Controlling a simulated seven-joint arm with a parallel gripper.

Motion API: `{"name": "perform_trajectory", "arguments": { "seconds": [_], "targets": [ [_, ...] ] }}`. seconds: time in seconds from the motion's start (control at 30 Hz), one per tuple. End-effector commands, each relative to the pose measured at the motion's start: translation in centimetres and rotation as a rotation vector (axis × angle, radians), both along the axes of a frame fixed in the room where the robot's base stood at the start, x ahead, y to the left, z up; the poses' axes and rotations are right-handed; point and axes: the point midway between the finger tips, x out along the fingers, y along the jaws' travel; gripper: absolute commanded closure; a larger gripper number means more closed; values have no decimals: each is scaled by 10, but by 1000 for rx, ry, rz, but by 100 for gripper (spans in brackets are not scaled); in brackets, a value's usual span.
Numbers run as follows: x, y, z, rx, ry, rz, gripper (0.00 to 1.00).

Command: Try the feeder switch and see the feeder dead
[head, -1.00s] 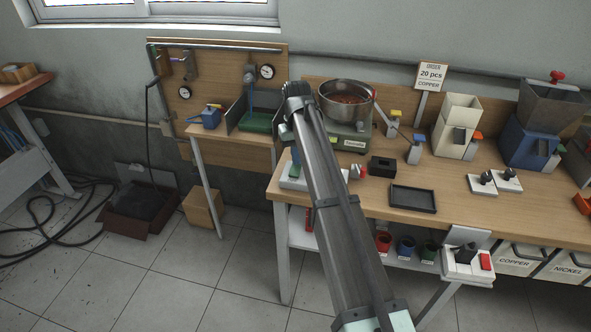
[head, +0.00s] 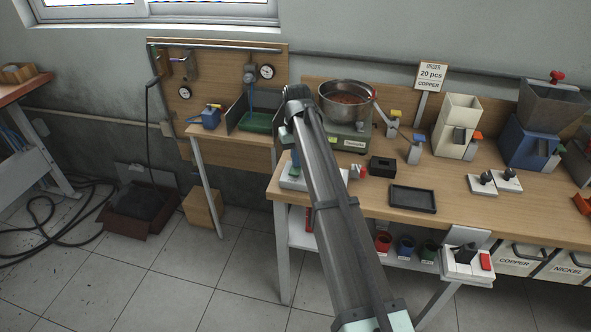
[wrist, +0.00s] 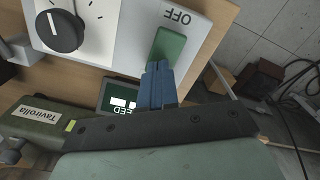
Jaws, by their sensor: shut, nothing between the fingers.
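The bowl feeder has a steel bowl (head: 347,100) holding copper-coloured pieces, on a grey-green base (head: 350,138) labelled "Tavirolla". A white control panel (head: 292,183) lies in front of it, partly hidden by my arm. In the wrist view, the panel (wrist: 117,35) carries a black knob (wrist: 60,31) and a green rocker switch (wrist: 168,46) beside the word OFF. My gripper (wrist: 158,68) is shut and empty, its blue fingertips at the lower edge of the switch. Whether they press it is unclear. A dark green sign (wrist: 120,97), partly hidden, shows "EED". Whether the feeder runs cannot be told.
A black tray (head: 412,199) and a small black box (head: 382,169) stand on the bench to the right. A cream hopper (head: 457,128) and a blue machine (head: 528,143) stand further right. A side table with a green tray (head: 257,122) is at the left.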

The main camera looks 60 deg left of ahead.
Motion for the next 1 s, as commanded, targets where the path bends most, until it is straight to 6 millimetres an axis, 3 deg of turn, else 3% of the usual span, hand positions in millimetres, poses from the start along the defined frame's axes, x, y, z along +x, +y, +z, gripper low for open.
{"name": "perform_trajectory", "arguments": {
  "seconds": [1.0],
  "targets": [
    [0,0,59,0,0,0,100]
  ]
}}
